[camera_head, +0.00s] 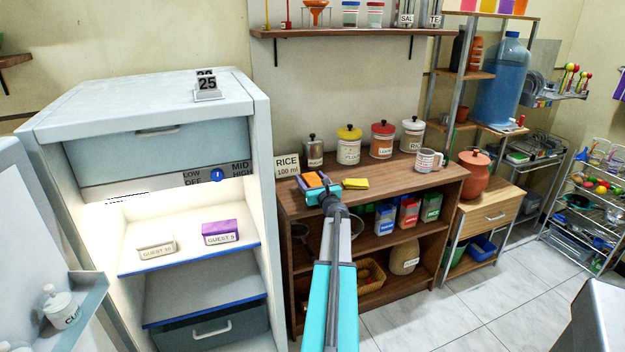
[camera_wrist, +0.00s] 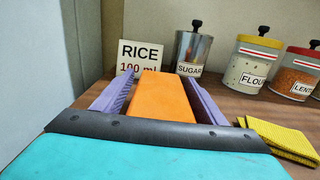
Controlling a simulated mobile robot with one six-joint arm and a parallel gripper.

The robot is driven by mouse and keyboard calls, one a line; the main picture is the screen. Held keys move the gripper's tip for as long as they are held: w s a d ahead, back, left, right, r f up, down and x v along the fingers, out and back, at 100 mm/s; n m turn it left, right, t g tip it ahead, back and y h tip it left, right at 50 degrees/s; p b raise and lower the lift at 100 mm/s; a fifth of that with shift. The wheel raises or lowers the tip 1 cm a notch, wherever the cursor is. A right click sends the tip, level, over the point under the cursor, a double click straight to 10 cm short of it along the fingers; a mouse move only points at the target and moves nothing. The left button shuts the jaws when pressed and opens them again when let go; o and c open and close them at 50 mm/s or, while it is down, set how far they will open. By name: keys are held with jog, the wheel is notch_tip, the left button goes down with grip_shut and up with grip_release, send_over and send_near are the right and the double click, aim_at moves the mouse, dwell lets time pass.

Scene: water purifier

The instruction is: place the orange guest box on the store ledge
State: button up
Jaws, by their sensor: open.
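The orange guest box (camera_head: 312,179) lies on the wooden counter, near its left end, in front of the rice sign. In the wrist view the orange box (camera_wrist: 163,97) sits between the two purple fingers of my gripper (camera_wrist: 160,98). My gripper is open, with one finger on each side of the box; I cannot tell if either touches it. In the head view my gripper (camera_head: 314,184) partly covers the box. No ledge with a readable store label shows. A lit cabinet ledge (camera_head: 190,259) with a blue front edge holds a white guest box (camera_head: 156,246) and a purple guest box (camera_head: 220,232).
A rice sign (camera_head: 287,165) and a sugar tin (camera_head: 313,151) stand behind the box. A yellow cloth (camera_head: 355,184) lies to its right. Several jars and a mug (camera_head: 428,161) stand farther right. A wall shelf (camera_head: 350,33) hangs above. The cabinet side wall (camera_head: 258,150) rises left of the counter.

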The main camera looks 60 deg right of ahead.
jog(key=shift+r, duration=0.15)
jog(key=shift+v, duration=1.4)
jog(key=shift+b+v, duration=0.7)
jog(key=shift+v, duration=3.95)
jog(key=shift+w, duration=0.1)
